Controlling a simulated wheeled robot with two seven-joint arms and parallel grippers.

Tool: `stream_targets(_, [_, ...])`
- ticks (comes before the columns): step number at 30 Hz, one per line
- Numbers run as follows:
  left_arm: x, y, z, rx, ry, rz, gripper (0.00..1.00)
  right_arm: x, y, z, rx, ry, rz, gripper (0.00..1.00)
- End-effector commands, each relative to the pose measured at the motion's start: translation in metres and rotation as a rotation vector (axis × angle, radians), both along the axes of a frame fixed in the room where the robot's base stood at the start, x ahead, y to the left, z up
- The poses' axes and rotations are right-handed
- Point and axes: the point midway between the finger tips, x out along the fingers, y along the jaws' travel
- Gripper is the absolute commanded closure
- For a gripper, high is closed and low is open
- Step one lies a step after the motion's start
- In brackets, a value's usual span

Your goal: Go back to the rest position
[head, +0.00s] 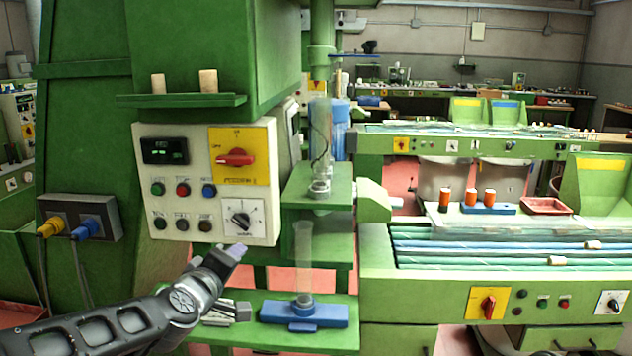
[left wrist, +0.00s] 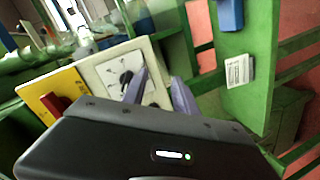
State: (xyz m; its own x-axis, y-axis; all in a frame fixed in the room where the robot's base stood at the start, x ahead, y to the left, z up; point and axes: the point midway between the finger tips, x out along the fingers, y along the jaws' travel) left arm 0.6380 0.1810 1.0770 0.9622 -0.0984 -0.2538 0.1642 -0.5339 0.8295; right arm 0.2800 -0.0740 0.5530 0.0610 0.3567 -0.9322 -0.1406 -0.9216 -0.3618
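My left gripper (head: 233,253) is in front of the machine's lower control area in the head view, just below the white control panel (head: 205,215) and its black rotary knob (head: 241,219). In the left wrist view its two grey-purple fingers (left wrist: 160,90) stand apart with nothing visible between them. The panel's knob (left wrist: 126,77) shows beyond the fingers there; I cannot tell the exact distance, but no contact is visible. My right gripper is not in view.
Two corks (head: 208,81) stand on a green shelf (head: 180,100). A clear tube stands in a blue base (head: 303,315) on the lower green shelf, right of my gripper. A conveyor bench (head: 420,300) with corks is at right.

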Motion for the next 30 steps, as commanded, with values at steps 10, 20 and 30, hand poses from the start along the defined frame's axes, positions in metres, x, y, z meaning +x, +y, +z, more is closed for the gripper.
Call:
stream_targets(10, [-0.074,-0.049,-0.28,0.333,0.414,-0.328,0.65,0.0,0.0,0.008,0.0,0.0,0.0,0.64])
stream_targets(20, [-0.26,-0.094,-0.457,0.403,0.782,-0.712,0.65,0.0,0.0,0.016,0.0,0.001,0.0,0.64])
stream_targets(30, [-0.36,-0.108,-0.504,0.341,0.977,-0.83,0.65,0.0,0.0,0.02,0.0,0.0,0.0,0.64])
